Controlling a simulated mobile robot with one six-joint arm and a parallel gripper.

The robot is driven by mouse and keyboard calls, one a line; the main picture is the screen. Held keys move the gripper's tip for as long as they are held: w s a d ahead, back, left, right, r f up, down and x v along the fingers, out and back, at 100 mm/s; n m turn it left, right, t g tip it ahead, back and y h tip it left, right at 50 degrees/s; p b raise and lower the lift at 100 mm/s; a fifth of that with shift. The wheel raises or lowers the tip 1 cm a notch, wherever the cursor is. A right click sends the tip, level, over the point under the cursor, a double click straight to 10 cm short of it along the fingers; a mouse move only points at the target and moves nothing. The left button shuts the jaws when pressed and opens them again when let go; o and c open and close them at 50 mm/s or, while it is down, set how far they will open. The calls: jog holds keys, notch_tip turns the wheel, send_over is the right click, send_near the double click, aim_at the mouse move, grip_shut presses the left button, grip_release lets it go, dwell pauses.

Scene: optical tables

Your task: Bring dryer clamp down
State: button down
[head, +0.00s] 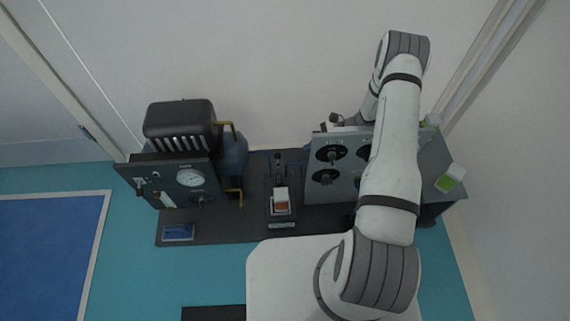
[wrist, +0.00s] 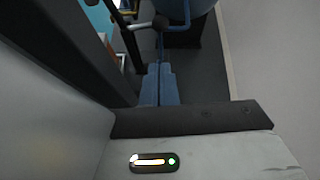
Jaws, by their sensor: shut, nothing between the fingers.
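The dryer clamp (head: 277,172) is a small dark fixture in the middle of the bench in the head view. A dark handle with a rounded knob stands at its back, and a white and brown piece lies at its front. In the wrist view a rounded black knob (wrist: 160,22) on a thin stem, apparently the clamp handle, shows just beyond the fingertips. My gripper (wrist: 160,68) has blue fingers pressed together with nothing between them. The fingers look close to the knob, but I cannot tell whether they touch it. My arm hides the fingers in the head view.
Left of the clamp stand a gauge panel (head: 192,182), a black finned motor (head: 180,122) and a blue tank (head: 234,152). To the right is a grey knob panel (head: 335,160), partly behind my arm. A white wall (head: 280,60) rises close behind the bench.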

jog(key=shift+m+y, duration=0.3)
jog(key=shift+m, duration=0.3)
jog(key=f, duration=0.4)
jog(key=shift+s+f, duration=0.25)
jog(key=shift+f, duration=0.1)
jog(key=shift+b, duration=0.3)
jog(key=b+x, duration=0.2)
jog(key=x, duration=0.7)
jog(key=shift+w+a+f+b, duration=0.1)
jog(key=shift+a+f+b, duration=0.05)
jog(key=shift+f+b, duration=0.15)
jog(key=shift+w+a+r, duration=0.1)
jog(key=shift+a+r, duration=0.1)
jog(key=shift+r, duration=0.45)
jog(key=shift+s+a+r, duration=0.1)
jog(key=shift+a+r, duration=0.1)
jog(key=shift+r, duration=0.5)
jog(key=shift+w+a+r, duration=0.1)
jog(key=shift+a+r, duration=0.1)
jog(key=shift+r, duration=0.45)
